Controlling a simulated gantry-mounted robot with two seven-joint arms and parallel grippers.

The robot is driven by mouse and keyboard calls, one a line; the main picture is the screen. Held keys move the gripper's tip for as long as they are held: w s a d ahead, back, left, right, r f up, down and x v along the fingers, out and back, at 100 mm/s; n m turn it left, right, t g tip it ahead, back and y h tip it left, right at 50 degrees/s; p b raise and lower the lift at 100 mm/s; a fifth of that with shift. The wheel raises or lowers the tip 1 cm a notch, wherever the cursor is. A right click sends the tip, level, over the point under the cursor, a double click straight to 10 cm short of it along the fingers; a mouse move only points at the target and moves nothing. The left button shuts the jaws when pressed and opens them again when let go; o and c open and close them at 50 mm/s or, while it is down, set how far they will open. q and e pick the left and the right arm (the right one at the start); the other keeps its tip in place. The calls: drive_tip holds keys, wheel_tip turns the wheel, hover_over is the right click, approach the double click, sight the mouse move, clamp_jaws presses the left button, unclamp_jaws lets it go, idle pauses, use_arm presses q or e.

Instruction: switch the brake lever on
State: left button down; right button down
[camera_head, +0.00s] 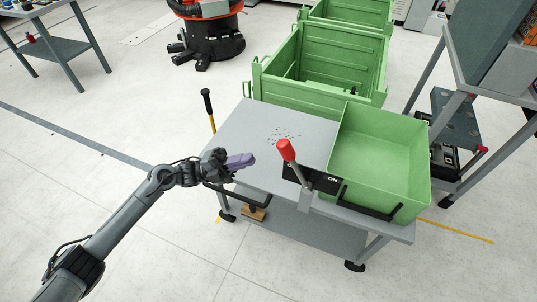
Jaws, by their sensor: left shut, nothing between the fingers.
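The brake lever has a red knob (286,149) on a grey shaft (298,174). It stands at the front edge of a grey cart, in front of a black plate (325,180) with "ON" lettered on its right part. The lever leans to the left, away from the "ON" lettering; the plate's left part is partly hidden behind the shaft. My left gripper (241,161) has purple fingers, shut and empty. It is to the left of the knob, with a gap between them, and points right over the cart's left side. My right gripper is out of view.
The grey cart top (248,128) has a patch of small dark holes. A green open bin (375,155) stands on its right side. A black-handled upright lever (208,110) is at the cart's left. Green crates (325,60) stand behind. A grey frame (480,90) is at right.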

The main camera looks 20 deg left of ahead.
use_arm(q)
drive_tip(key=b+x, duration=0.1)
drive_tip(key=x, duration=0.6)
drive_tip(key=shift+b, duration=0.3)
drive_tip(key=shift+d+r, duration=0.1)
drive_tip(key=shift+r, duration=0.05)
drive_tip(key=d+r+m+g+y+p, duration=0.2)
drive_tip(key=d+r+y+p, duration=0.2)
drive_tip(key=d+y+p, duration=0.4)
drive_tip(key=d+p, duration=0.3)
drive_tip(key=d, duration=0.3)
drive_tip(key=shift+m+g+p, duration=0.3)
drive_tip(key=shift+g, duration=0.1)
drive_tip(key=shift+s, duration=0.1)
